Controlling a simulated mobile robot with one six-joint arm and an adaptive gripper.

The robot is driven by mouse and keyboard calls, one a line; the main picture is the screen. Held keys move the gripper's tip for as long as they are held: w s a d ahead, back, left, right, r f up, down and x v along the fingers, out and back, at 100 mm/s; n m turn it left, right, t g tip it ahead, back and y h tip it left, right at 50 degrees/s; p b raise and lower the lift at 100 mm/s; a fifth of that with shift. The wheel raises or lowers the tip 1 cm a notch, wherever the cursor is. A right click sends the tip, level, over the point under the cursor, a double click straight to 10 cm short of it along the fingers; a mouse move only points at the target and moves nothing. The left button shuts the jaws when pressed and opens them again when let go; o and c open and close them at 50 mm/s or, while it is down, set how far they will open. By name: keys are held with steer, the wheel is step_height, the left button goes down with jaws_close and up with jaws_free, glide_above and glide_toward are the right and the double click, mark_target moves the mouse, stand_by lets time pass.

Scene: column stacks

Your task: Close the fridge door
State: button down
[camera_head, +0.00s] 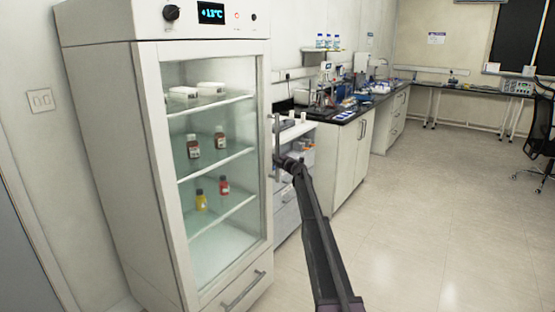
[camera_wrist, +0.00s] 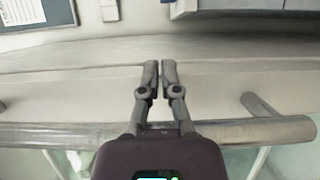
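The tall white fridge (camera_head: 102,150) stands at the left in the head view. Its glass door (camera_head: 232,150) sits at or close to the front of the cabinet; I see no clear gap, but cannot tell if it is fully closed. The vertical handle (camera_head: 276,150) is on the door's right edge. My gripper (camera_head: 284,161) is beside the handle. In the wrist view the handle bar (camera_wrist: 262,131) runs across behind my gripper (camera_wrist: 160,68). The two fingers are together with only a thin gap at the tips, near the pale door edge. No object shows between the tips.
Bottles and white boxes stand on shelves behind the glass. A lower drawer with a handle (camera_head: 243,291) is under the door. A lab bench (camera_head: 349,143) with equipment runs along the wall to the right. The floor (camera_head: 430,220) at the right is clear; a black chair (camera_head: 540,135) is at the far right.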

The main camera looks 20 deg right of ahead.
steer(key=s+d, duration=0.9)
steer(key=s, duration=0.1)
steer(key=shift+s, duration=0.3)
